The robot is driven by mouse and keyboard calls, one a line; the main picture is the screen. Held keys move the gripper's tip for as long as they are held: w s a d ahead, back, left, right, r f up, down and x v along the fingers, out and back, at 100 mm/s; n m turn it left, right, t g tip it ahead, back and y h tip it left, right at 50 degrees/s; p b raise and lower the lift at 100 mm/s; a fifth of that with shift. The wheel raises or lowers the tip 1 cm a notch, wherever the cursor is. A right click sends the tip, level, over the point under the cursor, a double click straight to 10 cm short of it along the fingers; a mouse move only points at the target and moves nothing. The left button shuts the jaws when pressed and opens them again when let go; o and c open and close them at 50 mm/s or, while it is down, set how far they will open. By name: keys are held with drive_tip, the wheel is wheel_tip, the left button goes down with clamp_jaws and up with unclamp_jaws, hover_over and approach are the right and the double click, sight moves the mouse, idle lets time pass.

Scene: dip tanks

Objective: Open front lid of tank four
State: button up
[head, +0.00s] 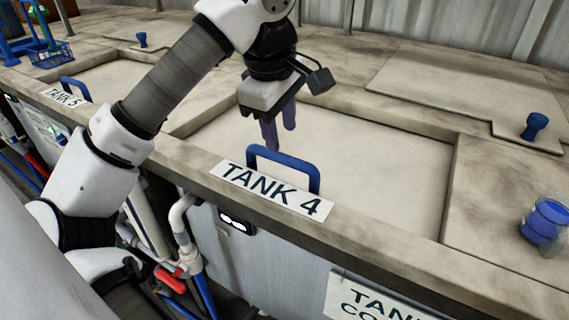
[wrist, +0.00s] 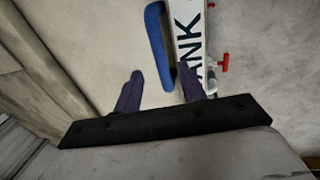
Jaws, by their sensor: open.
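The front lid of tank four (head: 350,175) is a flat beige panel, lying closed and recessed in the tank top in the head view. Its blue U-shaped handle (head: 284,164) stands up at the front edge behind the TANK 4 label (head: 270,190). My gripper (head: 279,136) is open and empty, fingers pointing down, above and just behind the handle. In the wrist view my gripper (wrist: 160,88) shows two dark purple fingers apart, with the blue handle (wrist: 158,45) ahead near the right finger. I cannot tell the exact height gap.
Tank five's blue handle (head: 75,88) and label (head: 64,97) are at the left. A blue basket (head: 52,55) sits at the back left. A blue knob (head: 535,126) and a jar with blue contents (head: 545,222) stand at the right. Pipes with a red valve (head: 170,279) run below the front edge.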

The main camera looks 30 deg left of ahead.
sight(285, 156)
drive_tip(key=f+b, duration=0.1)
drive_tip(key=f, duration=0.2)
drive_tip(key=w+f+b, duration=0.1)
drive_tip(key=f, duration=0.2)
drive_tip(key=shift+w+b, duration=0.1)
drive_tip(key=shift+b, duration=0.3)
drive_tip(key=shift+r, duration=0.1)
clamp_jaws()
